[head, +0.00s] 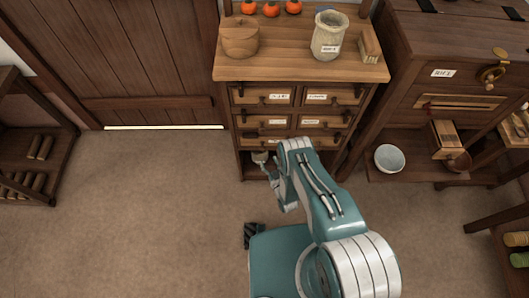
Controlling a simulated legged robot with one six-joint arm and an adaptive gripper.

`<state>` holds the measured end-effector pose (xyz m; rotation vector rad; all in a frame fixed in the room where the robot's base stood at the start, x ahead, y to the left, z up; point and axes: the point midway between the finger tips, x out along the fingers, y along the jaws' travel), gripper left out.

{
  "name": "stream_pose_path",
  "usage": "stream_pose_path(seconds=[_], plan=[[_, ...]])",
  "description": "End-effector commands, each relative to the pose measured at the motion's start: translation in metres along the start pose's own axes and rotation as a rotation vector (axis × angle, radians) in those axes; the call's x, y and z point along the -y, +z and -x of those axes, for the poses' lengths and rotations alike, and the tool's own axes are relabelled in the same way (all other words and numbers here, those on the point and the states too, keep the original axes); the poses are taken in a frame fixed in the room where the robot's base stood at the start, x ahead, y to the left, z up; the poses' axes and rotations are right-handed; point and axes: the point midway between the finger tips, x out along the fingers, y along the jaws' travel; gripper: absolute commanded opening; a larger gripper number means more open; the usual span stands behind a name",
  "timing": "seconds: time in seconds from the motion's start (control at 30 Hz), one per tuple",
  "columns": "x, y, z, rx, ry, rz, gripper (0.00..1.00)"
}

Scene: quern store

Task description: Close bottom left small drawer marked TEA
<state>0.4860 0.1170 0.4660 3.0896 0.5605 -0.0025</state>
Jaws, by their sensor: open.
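The wooden drawer cabinet (285,73) stands against the back wall with rows of small labelled drawers. My gripper (268,172) is open, low in front of the cabinet's left side and just below this drawer. It looks empty. My arm hides part of the lower right of the cabinet.
A lidded wooden pot (240,39), a pale jar (327,36) and orange fruits (270,9) stand on top. A mill chest (430,50) with a white bowl (389,158) on its shelf is at right. A dark rack (35,145) is at left; the floor between is clear.

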Motion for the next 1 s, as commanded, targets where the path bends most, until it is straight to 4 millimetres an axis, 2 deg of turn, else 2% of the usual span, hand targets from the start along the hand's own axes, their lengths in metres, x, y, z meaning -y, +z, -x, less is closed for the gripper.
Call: stream_pose_path(seconds=[0.1, 0.3, 1.0], plan=[[-0.001, 0.001, 0.024, 0.004, 0.003, -0.001, 0.71], [0.000, 0.001, 0.046, 0.002, 0.001, 0.000, 0.71], [0.000, 0.001, 0.049, 0.001, 0.001, 0.000, 0.71]])
